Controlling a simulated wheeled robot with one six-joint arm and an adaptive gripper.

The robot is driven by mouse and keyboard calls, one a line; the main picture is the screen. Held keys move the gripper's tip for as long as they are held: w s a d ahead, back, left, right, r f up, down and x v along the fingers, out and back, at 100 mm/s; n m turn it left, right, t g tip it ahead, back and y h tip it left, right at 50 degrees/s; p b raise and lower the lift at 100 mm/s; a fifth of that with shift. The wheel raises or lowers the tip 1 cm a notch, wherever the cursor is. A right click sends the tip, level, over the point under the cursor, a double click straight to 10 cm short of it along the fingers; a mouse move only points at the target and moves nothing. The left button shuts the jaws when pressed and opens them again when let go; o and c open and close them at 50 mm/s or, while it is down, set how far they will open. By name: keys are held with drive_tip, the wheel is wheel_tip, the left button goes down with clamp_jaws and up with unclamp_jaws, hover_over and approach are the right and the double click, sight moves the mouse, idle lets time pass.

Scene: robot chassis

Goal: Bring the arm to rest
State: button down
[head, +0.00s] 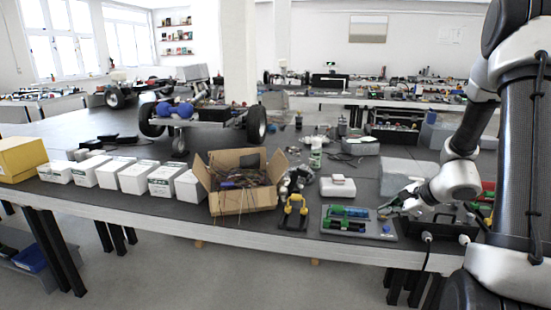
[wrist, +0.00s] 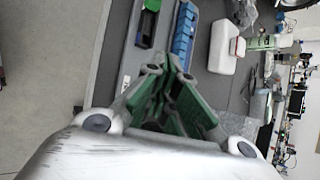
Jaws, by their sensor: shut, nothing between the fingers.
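My arm reaches down from the right side of the head view. My gripper (head: 386,211) is low over the workbench, close to the right end of a grey tray (head: 388,236) that holds green and black items. In the wrist view my gripper (wrist: 172,62) is shut with nothing between its fingers. Green parts show between the finger links. The tray shows there beyond the fingers, with a green and black item (wrist: 148,22) and a blue item (wrist: 185,32). I cannot tell the exact height of the fingertips above the bench.
A black case (head: 448,226) is at the right, beside my wrist. A white box (head: 338,187), a grey block (head: 405,172) and an open cardboard box (head: 243,201) with cables stand on the bench. White cartons (head: 133,177) line its left. Open floor (head: 230,275) lies in front.

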drive_tip(key=s+a+r+n+g, duration=0.25)
drive_tip(key=s+r+n, duration=0.2)
drive_tip(key=s, duration=0.35)
drive_tip(key=s+a+r+n+g, duration=0.25)
drive_tip(key=s+n, duration=0.35)
drive_tip(key=s, duration=0.3)
drive_tip(key=s+r+n+t+h, duration=0.1)
drive_tip(key=s+r+n+h, duration=0.1)
drive_tip(key=s+r+n, duration=0.3)
drive_tip(key=s+r+n+t+h, duration=0.1)
drive_tip(key=s+r+n+h, duration=0.2)
drive_tip(key=s+r, duration=0.3)
wheel_tip(320, 180, up, 4)
drive_tip(key=shift+r+n, duration=0.25)
drive_tip(key=shift+n, duration=0.6)
